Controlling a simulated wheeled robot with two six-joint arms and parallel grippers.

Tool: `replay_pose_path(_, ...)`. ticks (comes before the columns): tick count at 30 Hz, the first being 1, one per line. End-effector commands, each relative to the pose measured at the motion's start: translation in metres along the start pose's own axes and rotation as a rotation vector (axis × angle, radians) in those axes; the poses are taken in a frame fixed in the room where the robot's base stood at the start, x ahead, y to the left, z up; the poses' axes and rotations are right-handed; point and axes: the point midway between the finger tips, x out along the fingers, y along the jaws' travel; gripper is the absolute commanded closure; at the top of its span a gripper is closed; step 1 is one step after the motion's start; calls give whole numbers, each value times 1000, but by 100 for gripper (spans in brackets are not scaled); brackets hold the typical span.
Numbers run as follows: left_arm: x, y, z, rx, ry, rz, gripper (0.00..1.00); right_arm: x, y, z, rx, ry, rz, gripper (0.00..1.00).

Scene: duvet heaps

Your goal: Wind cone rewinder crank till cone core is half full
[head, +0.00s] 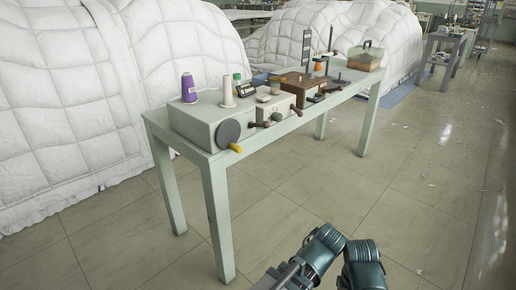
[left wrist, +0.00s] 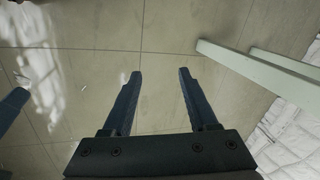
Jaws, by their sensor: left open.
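A pale green box (head: 193,117), which looks like the cone rewinder, sits at the near left end of the table. A grey disc crank (head: 228,134) with a yellow handle (head: 236,148) is on its front end. A purple thread cone (head: 189,88) and a bare-looking white cone (head: 227,91) stand upright on its top. I cannot tell any thread on the white one. My left gripper (left wrist: 159,73) is open and empty in the left wrist view, above bare floor and apart from the table.
The narrow pale green table (head: 214,168) also carries a smaller box with dark-handled cranks (head: 269,118), a brown wooden box (head: 301,82) and a lidded case (head: 365,57). White quilted heaps (head: 60,90) stand behind it. The tiled floor (head: 420,170) in front is clear.

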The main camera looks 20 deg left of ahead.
Motion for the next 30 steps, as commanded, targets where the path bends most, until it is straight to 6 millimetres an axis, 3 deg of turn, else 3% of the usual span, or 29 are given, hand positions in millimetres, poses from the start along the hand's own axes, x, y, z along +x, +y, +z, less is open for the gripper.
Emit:
replay_pose_path(6,-44,-103,-57,-591,249,-398,41,-23,3,2,3,-1,2,100)
replay_pose_path(9,-77,-145,-79,-846,447,-541,41,-31,4,2,5,-2,3,100)
replay_pose_path(13,-124,-186,-101,-1102,731,-655,41,-39,5,3,7,-2,4,100)
replay_pose_path(18,-173,-214,-119,-1297,1045,-702,41,-46,6,3,9,-3,4,100)
replay_pose_path(21,-191,-222,-124,-1352,1162,-704,41,-48,6,3,9,-3,5,100)
replay_pose_path(30,-202,-226,-126,-1388,1246,-698,41,-48,6,3,10,-3,5,100)
